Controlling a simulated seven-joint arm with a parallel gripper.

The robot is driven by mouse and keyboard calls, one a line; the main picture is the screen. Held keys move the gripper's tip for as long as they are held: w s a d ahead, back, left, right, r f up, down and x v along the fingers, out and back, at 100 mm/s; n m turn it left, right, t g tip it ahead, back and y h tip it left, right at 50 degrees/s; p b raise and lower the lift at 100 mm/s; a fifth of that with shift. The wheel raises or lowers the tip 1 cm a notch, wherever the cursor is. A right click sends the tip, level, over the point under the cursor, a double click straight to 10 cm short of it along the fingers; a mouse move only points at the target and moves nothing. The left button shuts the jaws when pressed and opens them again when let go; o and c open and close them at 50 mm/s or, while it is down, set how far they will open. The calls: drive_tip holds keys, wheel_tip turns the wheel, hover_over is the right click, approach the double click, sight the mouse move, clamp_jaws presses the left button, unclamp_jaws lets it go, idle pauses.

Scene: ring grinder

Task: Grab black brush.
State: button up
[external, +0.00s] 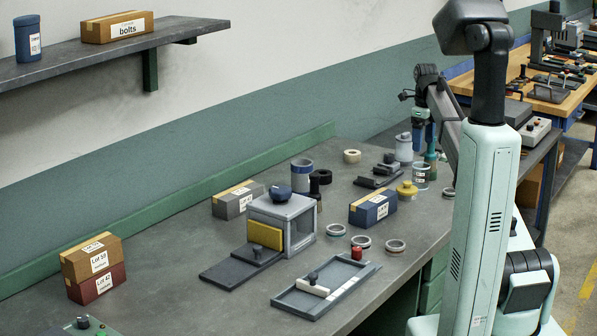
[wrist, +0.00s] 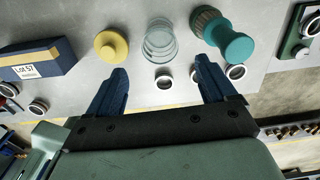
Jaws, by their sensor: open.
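I cannot make out with certainty which thing is the black brush. A small black upright piece (external: 319,181) stands behind the grey box, too small to identify. A pale bar with a dark knob (external: 312,286) lies in the shallow grey tray (external: 290,302) at the front. My gripper (wrist: 160,82) is open and empty, with its two blue fingers spread.
A yellow pot (external: 407,191) and a blue labelled box (external: 373,208) stand near the bench's right side. A grey box with a yellow panel (external: 266,234) is mid-bench. Several rings (external: 396,246) lie near the front edge.

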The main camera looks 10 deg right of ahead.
drive_tip(key=shift+c, duration=0.2)
drive_tip(key=c, duration=0.4)
drive_tip(key=shift+a, duration=0.1)
drive_tip(key=shift+c, duration=0.2)
wheel_tip(320, 180, up, 5)
drive_tip(key=n, duration=0.5)
hover_over(314, 195)
drive_tip(key=w, duration=0.2)
drive_tip(key=shift+s+d, duration=0.25)
drive_tip(key=shift+d, duration=0.05)
wheel_tip(314, 195, down, 8)
drive_tip(key=shift+s+a+f, duration=0.1)
drive_tip(key=shift+f, duration=2.45)
